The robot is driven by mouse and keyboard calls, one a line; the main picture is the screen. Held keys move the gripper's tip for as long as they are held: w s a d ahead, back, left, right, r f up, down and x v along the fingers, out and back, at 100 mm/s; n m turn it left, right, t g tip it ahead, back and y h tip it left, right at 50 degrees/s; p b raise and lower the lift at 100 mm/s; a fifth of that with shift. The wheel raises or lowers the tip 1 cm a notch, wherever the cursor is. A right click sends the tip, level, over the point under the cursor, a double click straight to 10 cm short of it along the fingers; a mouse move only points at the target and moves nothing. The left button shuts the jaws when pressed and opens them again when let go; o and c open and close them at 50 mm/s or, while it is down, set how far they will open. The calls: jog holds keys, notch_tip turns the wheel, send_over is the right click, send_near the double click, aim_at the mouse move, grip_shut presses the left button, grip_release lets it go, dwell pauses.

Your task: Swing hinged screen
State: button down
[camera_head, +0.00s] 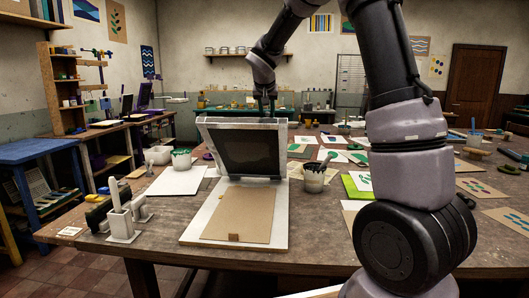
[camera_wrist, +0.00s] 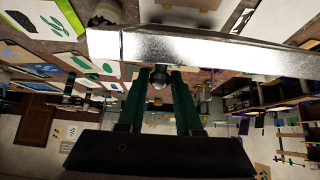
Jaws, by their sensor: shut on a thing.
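The hinged screen (camera_head: 246,151) stands raised and tilted over its white base board (camera_head: 200,226). It has a pale frame around dark mesh. A brown sheet (camera_head: 240,213) lies on the board in front of it, with a small brown block at its near edge. My gripper (camera_head: 265,110) is at the screen's upper edge. In the wrist view, my gripper's fingers (camera_wrist: 159,84) are shut on a small round knob (camera_wrist: 158,77) beside the screen's pale frame bar (camera_wrist: 205,52).
A white pot (camera_head: 181,159) and a white sheet (camera_head: 175,181) are left of the screen. A dark-filled cup (camera_head: 314,178) stands close on its right. White fixtures (camera_head: 120,220) stand at the table's front left. Printed sheets cover the right side.

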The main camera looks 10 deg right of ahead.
jog(key=s+a+f, duration=0.2)
jog(key=s+f, duration=0.6)
jog(key=shift+a, duration=0.3)
dwell(0.3)
jog(key=shift+f, duration=0.1)
jog(key=s+a+f, duration=0.2)
jog(key=s+f, duration=0.4)
jog(key=f, duration=0.6)
jog(key=shift+s+f, duration=0.2)
jog(key=shift+s, duration=0.2)
dwell(0.4)
jog(key=shift+a, duration=0.1)
jog(key=shift+s+a+f, duration=0.15)
jog(key=shift+s+f, duration=0.35)
jog(key=shift+f, duration=1.7)
jog(key=shift+s+a+f, duration=0.1)
jog(key=shift+s+f, duration=0.4)
jog(key=shift+f, duration=1.75)
jog(key=shift+s+a+f, duration=0.15)
jog(key=shift+s+f, duration=0.35)
jog(key=shift+f, duration=1.7)
jog(key=c, duration=0.5)
grip_release()
jog(key=shift+r, duration=0.15)
